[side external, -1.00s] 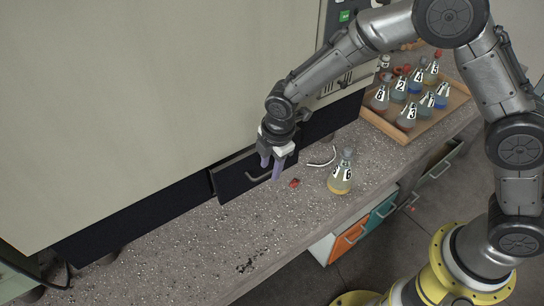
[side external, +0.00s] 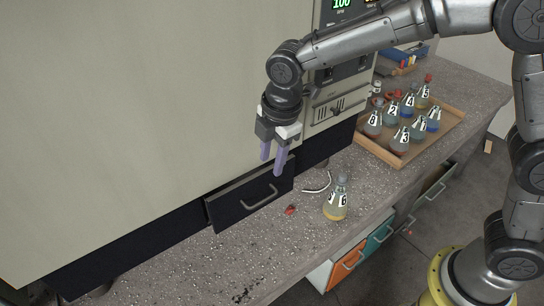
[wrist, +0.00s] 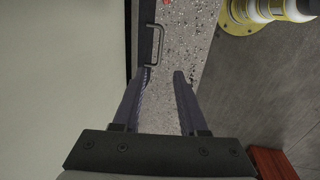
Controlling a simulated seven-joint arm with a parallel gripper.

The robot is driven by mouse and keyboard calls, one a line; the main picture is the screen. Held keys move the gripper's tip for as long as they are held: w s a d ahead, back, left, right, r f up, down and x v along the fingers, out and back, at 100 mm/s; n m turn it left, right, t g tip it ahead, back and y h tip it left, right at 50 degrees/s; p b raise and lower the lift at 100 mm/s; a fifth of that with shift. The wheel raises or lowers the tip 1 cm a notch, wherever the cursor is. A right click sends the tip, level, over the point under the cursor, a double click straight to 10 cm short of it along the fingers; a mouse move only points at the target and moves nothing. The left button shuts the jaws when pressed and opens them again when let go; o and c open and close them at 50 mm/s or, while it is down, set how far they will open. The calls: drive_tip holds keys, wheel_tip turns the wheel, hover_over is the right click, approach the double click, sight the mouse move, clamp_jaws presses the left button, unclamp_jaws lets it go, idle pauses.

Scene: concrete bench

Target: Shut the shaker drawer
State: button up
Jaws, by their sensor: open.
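The shaker drawer (side external: 228,212) is a dark front with a metal bar handle (side external: 268,196), low on the large beige machine. It stands partly out from the dark base, with its top edge visible. My gripper (side external: 272,164) is open and empty, its two purple fingers pointing down above the right part of the drawer, apart from the handle in the side view. In the wrist view, my gripper (wrist: 163,75) has its fingers spread, and the handle (wrist: 157,45) lies just beyond the fingertips. The drawer's inside is mostly hidden.
A flask with yellow liquid (side external: 336,203) stands on the speckled bench (side external: 180,262) to the right of the drawer. A small red item (side external: 291,210) and a curved white piece (side external: 319,184) lie nearby. A wooden tray (side external: 379,155) of numbered flasks is further right. The bench in front is mostly clear.

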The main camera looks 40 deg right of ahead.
drive_tip(key=shift+c, duration=1.3)
drive_tip(key=d+n, duration=0.1)
drive_tip(key=d+n+h, duration=0.1)
drive_tip(key=d, duration=0.1)
drive_tip(key=shift+s+f+h, duration=0.15)
drive_tip(key=shift+s+h, duration=0.15)
drive_tip(key=shift+s, duration=0.05)
clamp_jaws()
drive_tip(key=s+d+f+n+h, duration=0.2)
drive_tip(key=d+f+n+h, duration=0.4)
drive_tip(key=f+n+h, duration=0.4)
drive_tip(key=s+a+f+n+t+h, duration=0.1)
drive_tip(key=s+a+f+n+t, duration=0.3)
drive_tip(key=n, duration=0.4)
drive_tip(key=s+a+f+n+t, duration=0.1)
drive_tip(key=a+f+n+t, duration=0.1)
drive_tip(key=f+n+t, duration=0.4)
drive_tip(key=w+d+r, duration=0.1)
drive_tip(key=w+d, duration=0.6)
drive_tip(key=w, duration=0.4)
drive_tip(key=shift+r+n+t, duration=0.2)
drive_tip(key=shift+n+t, duration=0.2)
